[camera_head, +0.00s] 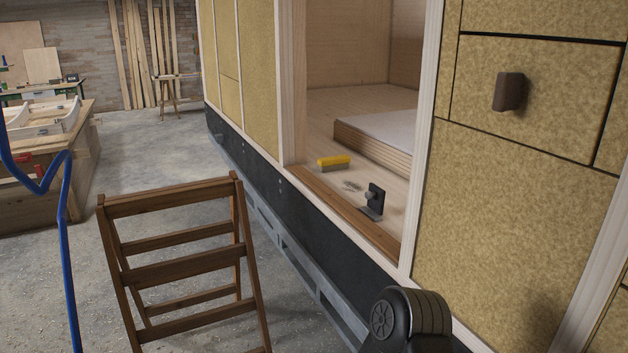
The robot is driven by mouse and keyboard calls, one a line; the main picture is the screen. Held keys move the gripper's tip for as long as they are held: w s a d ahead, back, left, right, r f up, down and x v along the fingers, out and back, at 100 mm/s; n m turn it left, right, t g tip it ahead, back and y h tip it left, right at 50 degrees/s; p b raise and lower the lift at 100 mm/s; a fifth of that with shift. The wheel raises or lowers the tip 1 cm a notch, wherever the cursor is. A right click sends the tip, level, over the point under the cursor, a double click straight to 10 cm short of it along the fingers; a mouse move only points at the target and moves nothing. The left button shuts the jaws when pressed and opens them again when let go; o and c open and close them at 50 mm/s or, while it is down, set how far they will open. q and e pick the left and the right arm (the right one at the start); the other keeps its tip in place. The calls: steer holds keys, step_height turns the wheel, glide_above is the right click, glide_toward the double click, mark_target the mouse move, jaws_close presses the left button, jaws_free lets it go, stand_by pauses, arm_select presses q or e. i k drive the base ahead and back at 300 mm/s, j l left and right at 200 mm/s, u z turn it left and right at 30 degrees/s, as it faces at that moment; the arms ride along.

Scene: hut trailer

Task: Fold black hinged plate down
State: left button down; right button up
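The black hinged plate (376,197) is on the light wooden floor just inside the hut's doorway, near the sill. One leaf stands upright, leaning slightly, and a flat leaf lies at its foot. A grey rounded knob or pin shows at the left side of the upright leaf. Nothing touches the plate. Neither of my grippers is in view. A dark rounded arm joint shows at the bottom edge, below and to the right of the plate.
A yellow brush (334,162) and small loose metal pieces (351,186) lie left of the plate. The brown sill (345,212) runs in front. A wooden step ladder (180,250) stands outside at the left. A brown block (509,92) sticks out from the right wall.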

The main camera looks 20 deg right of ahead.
mark_target(375, 196)
steer(key=i+j+u, duration=0.1)
steer(key=i+u, duration=0.25)
steer(key=i, duration=0.3)
steer(key=i+u, duration=0.4)
steer(key=i, duration=0.25)
steer(key=i+l+u, duration=0.35)
steer(key=i, duration=0.55)
steer(key=z, duration=4.6)
